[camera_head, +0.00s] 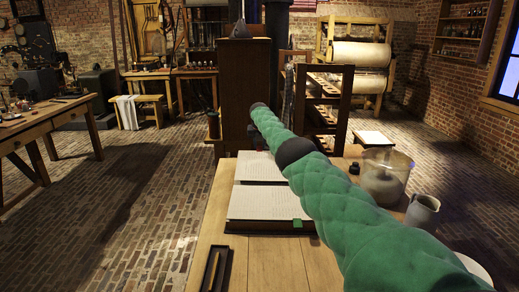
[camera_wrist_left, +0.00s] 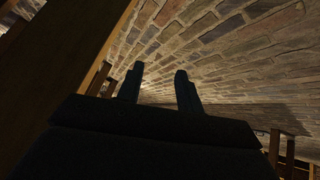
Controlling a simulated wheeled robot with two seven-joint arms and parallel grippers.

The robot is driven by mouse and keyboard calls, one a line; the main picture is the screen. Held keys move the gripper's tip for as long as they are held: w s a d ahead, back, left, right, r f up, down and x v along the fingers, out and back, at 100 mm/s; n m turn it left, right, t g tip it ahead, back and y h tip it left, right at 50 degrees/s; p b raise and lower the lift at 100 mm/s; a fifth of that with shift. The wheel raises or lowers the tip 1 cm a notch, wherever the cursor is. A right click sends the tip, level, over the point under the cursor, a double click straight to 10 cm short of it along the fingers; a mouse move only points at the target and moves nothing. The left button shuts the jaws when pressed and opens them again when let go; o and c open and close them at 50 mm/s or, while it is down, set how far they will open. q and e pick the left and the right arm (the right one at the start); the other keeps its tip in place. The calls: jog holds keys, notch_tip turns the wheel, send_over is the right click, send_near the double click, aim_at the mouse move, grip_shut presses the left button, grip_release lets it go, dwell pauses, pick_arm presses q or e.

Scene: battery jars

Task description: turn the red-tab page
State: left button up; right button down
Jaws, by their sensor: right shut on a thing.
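An open book (camera_head: 270,203) with white written pages lies on the wooden table. A green tab (camera_head: 297,223) shows at its near right edge. I see no red tab; my right arm covers the book's right side. My right gripper (camera_head: 254,136) is at the far end of that arm, near the book's far edge. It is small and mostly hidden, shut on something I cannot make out. My left gripper (camera_wrist_left: 160,84) shows in the left wrist view with its two dark fingers apart and nothing between them. It is not in the head view.
A dark tray (camera_head: 215,268) with a slim rod lies at the table's near left. A glass jar (camera_head: 386,177), a grey jug (camera_head: 422,211) and a small dark pot (camera_head: 354,168) stand on the right. A tall wooden cabinet (camera_head: 243,85) stands behind the table.

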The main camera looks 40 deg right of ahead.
pick_arm(q)
jog(key=shift+s+d+f+b, duration=0.1)
jog(key=shift+d+f+b, duration=0.05)
jog(key=shift+f, duration=0.45)
jog(key=shift+s+d+f+b, duration=0.1)
jog(key=shift+f+b, duration=0.05)
jog(key=shift+f, duration=0.4)
pick_arm(e)
jog(key=shift+f, duration=0.15)
jog(key=c, duration=1.1)
grip_release()
jog(key=shift+a, duration=0.1)
pick_arm(q)
jog(key=shift+r, duration=0.15)
pick_arm(e)
jog(key=shift+r, duration=0.2)
jog(key=shift+r+p, duration=0.2)
jog(key=shift+p, duration=0.15)
jog(key=shift+p+v, duration=1.2)
jog(key=shift+v, duration=0.05)
jog(key=v, duration=0.2)
jog(key=shift+s+a+r, duration=0.1)
jog(key=shift+s+r, duration=0.1)
jog(key=shift+r, duration=0.15)
pick_arm(q)
notch_tip(320, 180, up, 7)
jog(key=w, duration=0.1)
pick_arm(e)
jog(key=shift+v, duration=0.95)
